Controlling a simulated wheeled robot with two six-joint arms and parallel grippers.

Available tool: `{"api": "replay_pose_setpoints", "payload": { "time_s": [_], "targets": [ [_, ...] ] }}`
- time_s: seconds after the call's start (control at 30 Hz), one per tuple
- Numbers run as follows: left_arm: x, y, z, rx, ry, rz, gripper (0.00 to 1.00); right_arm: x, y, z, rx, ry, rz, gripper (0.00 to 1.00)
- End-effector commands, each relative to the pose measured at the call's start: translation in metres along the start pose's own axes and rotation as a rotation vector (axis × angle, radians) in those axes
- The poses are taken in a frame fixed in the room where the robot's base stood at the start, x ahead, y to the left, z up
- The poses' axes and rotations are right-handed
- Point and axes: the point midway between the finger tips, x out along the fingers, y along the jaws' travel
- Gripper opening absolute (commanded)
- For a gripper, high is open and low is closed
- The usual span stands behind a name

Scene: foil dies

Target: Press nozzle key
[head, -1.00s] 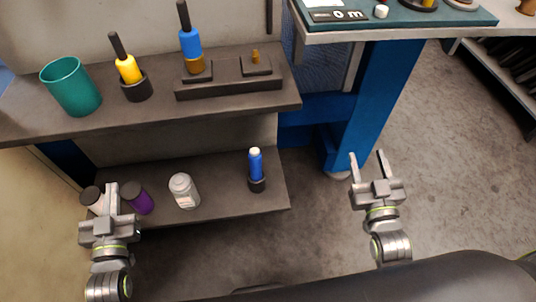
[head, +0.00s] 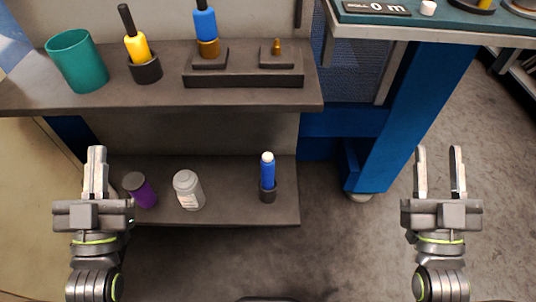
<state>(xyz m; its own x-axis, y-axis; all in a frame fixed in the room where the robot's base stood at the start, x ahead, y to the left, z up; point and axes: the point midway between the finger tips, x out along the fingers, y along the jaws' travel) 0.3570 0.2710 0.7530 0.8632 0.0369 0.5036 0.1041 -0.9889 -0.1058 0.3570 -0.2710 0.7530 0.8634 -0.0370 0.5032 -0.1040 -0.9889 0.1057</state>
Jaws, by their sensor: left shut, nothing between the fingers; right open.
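A dark block (head: 243,80) stands on the upper shelf with two raised square keys. The right key (head: 277,61) carries a small brass nozzle (head: 277,46). The left key (head: 210,62) has a blue tool with a brass-coloured lower end (head: 208,48) standing upright on it. My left gripper (head: 96,150) is shut and empty, at the left in front of the lower shelf, apart from the block. My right gripper (head: 438,150) is open and empty over the floor, well to the right of the block.
The upper shelf (head: 40,99) also holds a teal cup (head: 77,62) and a yellow-handled tool (head: 136,46) in a dark holder. Below are a purple container (head: 140,190), a white bottle (head: 188,190) and a blue tube (head: 267,172). A blue-framed bench (head: 400,130) stands right.

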Motion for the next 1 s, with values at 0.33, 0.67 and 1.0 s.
{"api": "replay_pose_setpoints", "payload": {
  "time_s": [0.33, 0.67, 1.0],
  "targets": [
    [-0.0001, 0.0, 0.0003, 0.0, -0.001, 0.0, 0.0, -0.0001, 0.0, 0.0005, 0.0, -0.001, 0.0, 0.0],
    [-0.0001, 0.0, 0.0004, 0.0, -0.001, 0.0, 0.0, -0.0001, 0.0, 0.0007, 0.0, -0.002, 0.0, 0.0],
    [-0.0001, 0.0, 0.0005, 0.0, -0.001, 0.0, 0.0, -0.0001, 0.0, 0.0007, 0.0, -0.002, 0.0, 0.0]
  ]
}}
